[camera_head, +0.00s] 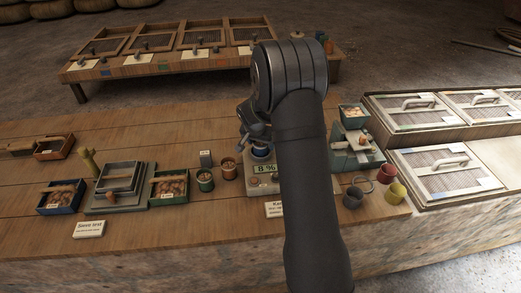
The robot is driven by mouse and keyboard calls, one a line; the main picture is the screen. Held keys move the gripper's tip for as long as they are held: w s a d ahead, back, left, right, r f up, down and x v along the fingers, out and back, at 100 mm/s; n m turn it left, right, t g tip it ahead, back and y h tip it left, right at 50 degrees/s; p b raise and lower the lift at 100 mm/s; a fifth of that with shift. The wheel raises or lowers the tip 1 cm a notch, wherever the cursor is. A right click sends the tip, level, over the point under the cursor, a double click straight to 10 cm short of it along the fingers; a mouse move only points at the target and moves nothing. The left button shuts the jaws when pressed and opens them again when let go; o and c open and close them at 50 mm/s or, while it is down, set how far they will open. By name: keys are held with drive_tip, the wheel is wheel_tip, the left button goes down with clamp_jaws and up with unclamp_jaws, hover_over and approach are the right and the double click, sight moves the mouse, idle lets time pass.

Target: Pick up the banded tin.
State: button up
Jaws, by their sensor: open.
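Two small round tins with brown contents stand on the wooden bench left of my arm: a greenish tin (205,180) and a reddish-banded tin (229,169). A blue tin (262,151) sits on the moisture meter (265,170), whose display reads about 8 %. My gripper (257,140) is open and sits right above or around the blue tin; I cannot tell whether it touches it. My arm hides the right part of the meter. Which tin is the banded one is hard to tell at this size.
Grey (353,198), red (386,173) and yellow cups (395,192) stand right of my arm, near a green-grey device (355,150). A sieve stack (119,177) and trays of nuts (169,187) are at left. Lidded boxes (445,172) lie at far right.

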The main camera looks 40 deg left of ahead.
drive_tip(key=c, duration=1.1)
drive_tip(key=shift+c, duration=0.6)
drive_tip(key=shift+r, duration=0.1)
